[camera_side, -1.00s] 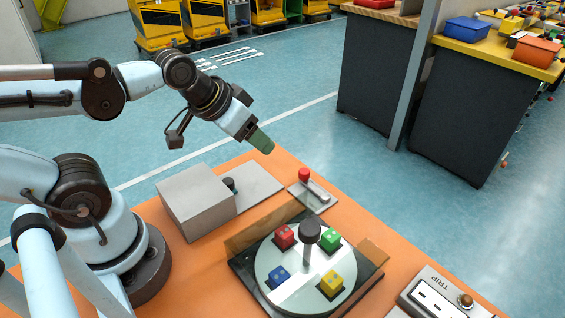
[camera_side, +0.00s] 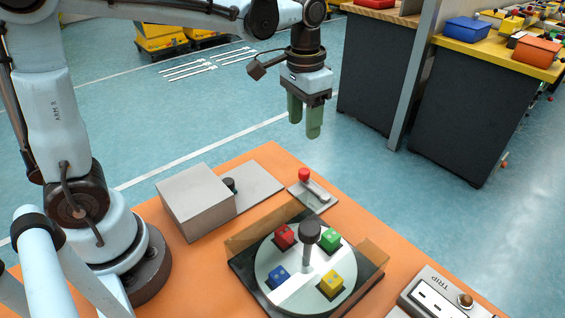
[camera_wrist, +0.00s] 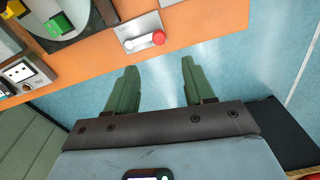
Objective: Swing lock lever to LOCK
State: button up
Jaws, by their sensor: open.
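The lock lever (camera_side: 314,185) is a light arm with a red knob at its end, mounted on a small grey plate (camera_side: 303,196) near the orange table's far right edge. In the wrist view the gripper (camera_wrist: 155,77) shows the lever ahead of the fingertips.
A round turntable (camera_side: 306,292) with red, green, blue and yellow cubes and a dark central post stands in front of the lever. A grey box (camera_side: 196,202) is to the left. A TRIP panel (camera_side: 438,297) is at the lower right. Air around the lever is clear.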

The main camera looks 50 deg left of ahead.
aim_at(304, 171)
jog(key=f, duration=1.2)
jog(key=shift+w+d+f, duration=0.15)
jog(key=shift+w+f, duration=0.05)
jog(key=shift+w, duration=0.1)
jog(key=shift+c, duration=0.3)
grip_shut()
